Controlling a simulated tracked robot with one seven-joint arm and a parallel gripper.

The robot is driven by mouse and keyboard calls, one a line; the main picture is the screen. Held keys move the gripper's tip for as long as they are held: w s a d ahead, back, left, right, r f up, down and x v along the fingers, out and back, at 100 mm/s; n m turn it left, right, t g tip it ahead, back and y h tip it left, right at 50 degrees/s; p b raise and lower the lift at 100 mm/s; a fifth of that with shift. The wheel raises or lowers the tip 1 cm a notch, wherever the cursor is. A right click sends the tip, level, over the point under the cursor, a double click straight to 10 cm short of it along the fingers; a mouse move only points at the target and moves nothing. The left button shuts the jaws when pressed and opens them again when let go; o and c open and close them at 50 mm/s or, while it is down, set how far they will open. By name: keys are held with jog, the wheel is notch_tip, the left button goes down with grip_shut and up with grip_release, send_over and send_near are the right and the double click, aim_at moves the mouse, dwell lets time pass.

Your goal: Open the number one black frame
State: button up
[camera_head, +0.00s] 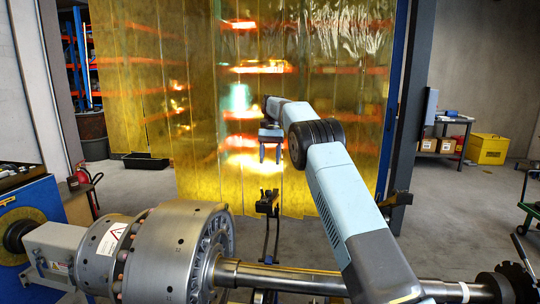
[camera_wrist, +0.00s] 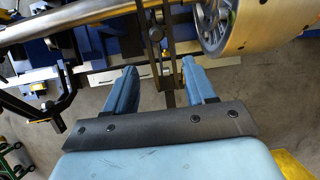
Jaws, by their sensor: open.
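A black frame (camera_head: 268,205) stands upright behind the rotor shaft, just right of the big drum, with two thin legs running down. A similar black frame (camera_head: 395,200) stands farther right. No number shows on either, so I cannot tell which is number one. My gripper (camera_head: 270,160) is open and empty, fingers pointing down, above the first frame in the head view. In the wrist view my gripper (camera_wrist: 160,68) has its two blue fingers apart. A dark upright of a black frame (camera_wrist: 157,35) shows between and beyond them; contact cannot be told. Another black frame (camera_wrist: 50,105) is at the left.
The steel rotor drum (camera_head: 180,250) and its shaft (camera_head: 290,279) cross the foreground. A yellow strip curtain (camera_head: 210,130) hangs behind my arm. A yellow box (camera_head: 487,149) and a side table (camera_head: 445,119) stand at the back right. Grey floor (camera_head: 455,200) at right is open.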

jog(key=shift+w+r, duration=0.25)
jog(key=shift+r, duration=0.4)
jog(key=shift+d, duration=0.1)
jog(key=s+d+r+t, duration=0.2)
jog(key=s+d+r, duration=0.3)
jog(key=s+r, duration=0.55)
jog(key=s+d+r+t, duration=0.35)
jog(key=s+r, duration=0.35)
jog(key=s, duration=0.5)
jog(key=s+d+f+n+t, duration=0.1)
jog(key=s+d, duration=0.1)
jog(key=s, duration=0.7)
jog(key=s+d+f+n+t, duration=0.1)
jog(key=s+d, duration=0.1)
jog(key=s, duration=0.6)
jog(key=s+f+t, duration=0.1)
jog(key=s+f, duration=0.4)
jog(key=s, duration=0.3)
jog(key=s+d+f+t+h, duration=0.1)
jog(key=s+f, duration=0.4)
jog(key=s, duration=0.3)
jog(key=shift+f+n, duration=0.35)
jog(key=shift+n, duration=0.05)
jog(key=shift+d+t, duration=0.1)
jog(key=shift+t, duration=0.15)
